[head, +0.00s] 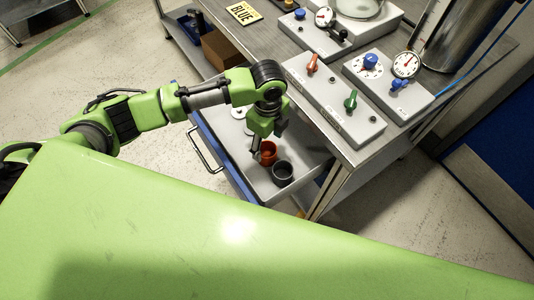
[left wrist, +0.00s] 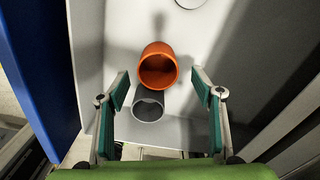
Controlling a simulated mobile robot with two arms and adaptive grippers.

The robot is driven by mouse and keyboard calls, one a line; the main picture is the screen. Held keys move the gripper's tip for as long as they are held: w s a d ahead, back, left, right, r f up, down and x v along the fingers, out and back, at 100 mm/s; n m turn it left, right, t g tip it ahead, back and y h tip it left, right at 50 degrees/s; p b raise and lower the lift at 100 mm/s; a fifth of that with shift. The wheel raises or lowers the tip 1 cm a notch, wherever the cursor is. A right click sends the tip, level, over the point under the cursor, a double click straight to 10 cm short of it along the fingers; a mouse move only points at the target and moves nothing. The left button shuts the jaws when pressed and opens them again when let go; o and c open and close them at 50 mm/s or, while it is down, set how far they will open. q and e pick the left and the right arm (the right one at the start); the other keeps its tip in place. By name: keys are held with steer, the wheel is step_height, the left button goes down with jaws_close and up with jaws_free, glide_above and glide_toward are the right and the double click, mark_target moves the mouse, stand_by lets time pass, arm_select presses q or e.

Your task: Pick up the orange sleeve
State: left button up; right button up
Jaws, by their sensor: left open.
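The orange sleeve (head: 268,152) stands in an open drawer (head: 231,165) below the bench, beside a dark grey sleeve (head: 283,172). In the left wrist view, the orange sleeve (left wrist: 158,66) is a hollow cylinder with its open end showing, and the grey sleeve (left wrist: 148,104) is just below it in the picture. My left gripper (head: 258,155) is over the drawer at the orange sleeve. In the left wrist view, its two fingers (left wrist: 161,92) are spread wide with the sleeves showing between them. No contact with the orange sleeve shows. My right gripper is not in view.
White round parts (head: 238,112) lie farther back in the drawer. The bench (head: 345,150) with control panels stands above and right. A brown box (head: 222,50) is on the lower shelf.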

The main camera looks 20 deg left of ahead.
mark_target(267, 153)
arm_select(q)
steer(key=shift+s+f, duration=0.15)
steer(key=shift+f, duration=2.9)
steer(key=c, duration=0.9)
